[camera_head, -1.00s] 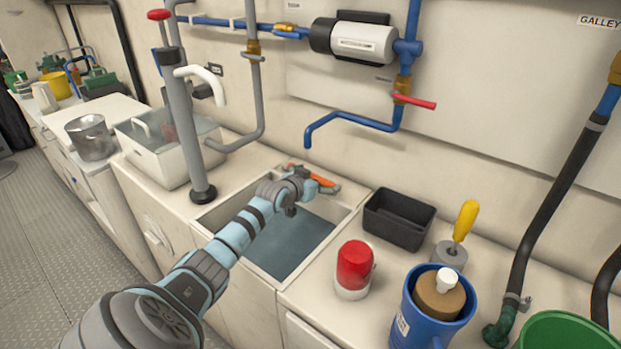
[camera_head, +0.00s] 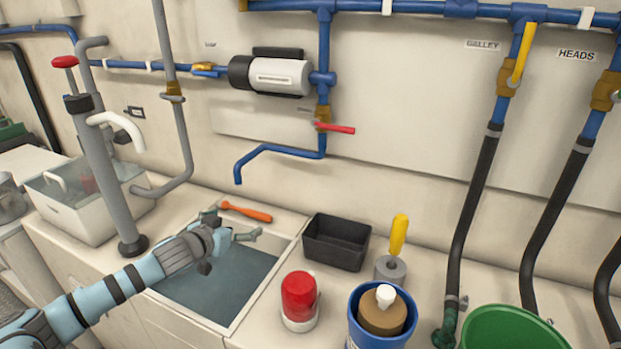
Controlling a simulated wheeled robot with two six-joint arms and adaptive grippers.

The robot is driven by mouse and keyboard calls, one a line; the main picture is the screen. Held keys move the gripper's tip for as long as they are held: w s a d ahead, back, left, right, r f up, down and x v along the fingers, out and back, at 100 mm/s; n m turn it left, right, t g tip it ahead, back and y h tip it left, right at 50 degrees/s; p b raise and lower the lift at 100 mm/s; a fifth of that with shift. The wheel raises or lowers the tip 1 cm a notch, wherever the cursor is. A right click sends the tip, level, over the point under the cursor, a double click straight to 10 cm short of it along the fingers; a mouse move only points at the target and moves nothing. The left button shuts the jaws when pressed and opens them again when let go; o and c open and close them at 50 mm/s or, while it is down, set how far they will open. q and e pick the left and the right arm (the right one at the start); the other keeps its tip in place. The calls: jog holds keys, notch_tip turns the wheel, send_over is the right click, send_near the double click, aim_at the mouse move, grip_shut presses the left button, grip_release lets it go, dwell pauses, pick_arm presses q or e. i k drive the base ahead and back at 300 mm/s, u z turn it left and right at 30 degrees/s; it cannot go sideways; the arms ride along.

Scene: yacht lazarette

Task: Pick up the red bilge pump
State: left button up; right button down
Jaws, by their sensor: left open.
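The red bilge pump (camera_head: 299,296), with a red top and a whitish lower body, stands upright on the counter just right of the sink basin. My left gripper (camera_head: 235,224) is open and empty over the back part of the basin, its fingers spread. It is to the left of and behind the pump, apart from it. My right gripper is out of view.
The sink (camera_head: 252,309) holds water. An orange-handled tool (camera_head: 246,211) lies behind my left gripper. A black bin (camera_head: 336,243), a yellow-handled tool (camera_head: 398,237), a blue container (camera_head: 368,337) and a green tub (camera_head: 512,323) crowd the counter to the right.

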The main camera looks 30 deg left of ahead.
aim_at(300, 309)
jog(key=k, duration=1)
